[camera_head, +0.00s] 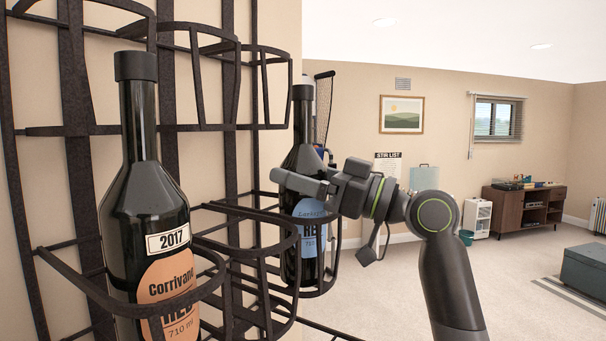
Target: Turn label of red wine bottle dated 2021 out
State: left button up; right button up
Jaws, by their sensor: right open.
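A dark wine bottle with an orange label and a white 2017 tag (145,215) stands upright in the wall rack at the left, its label facing me. A second dark bottle (301,155) stands farther back in another rack ring. Its blue label (309,232) is partly visible, and I cannot read a year on it. My right gripper (298,183) is open at the second bottle's upper body, crossing in front of it and hiding part of it. I cannot tell whether the fingers touch the glass. My left gripper is not in view.
The black metal wine rack (75,130) has several rings, with empty ones above (215,48) and between the bottles (240,250). Its bars lie close to my right gripper. Open carpet (500,270) lies to the right, with a wooden cabinet (523,207) and a grey ottoman (585,272) far off.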

jog(key=shift+a+m+t+h+b, duration=0.1)
jog(key=shift+m+t+h+b, duration=0.4)
jog(key=shift+m+t+h, duration=0.8)
jog(key=shift+d+m+t+h+b, duration=0.1)
jog(key=shift+m+t+h+b, duration=0.55)
jog(key=shift+t, duration=1.2)
jog(key=shift+a+m+t+h+b, duration=0.1)
jog(key=shift+m+t+h+b, duration=0.3)
jog(key=shift+m+t+h, duration=0.9)
jog(key=shift+t+y, duration=0.25)
jog(key=shift+y, duration=0.1)
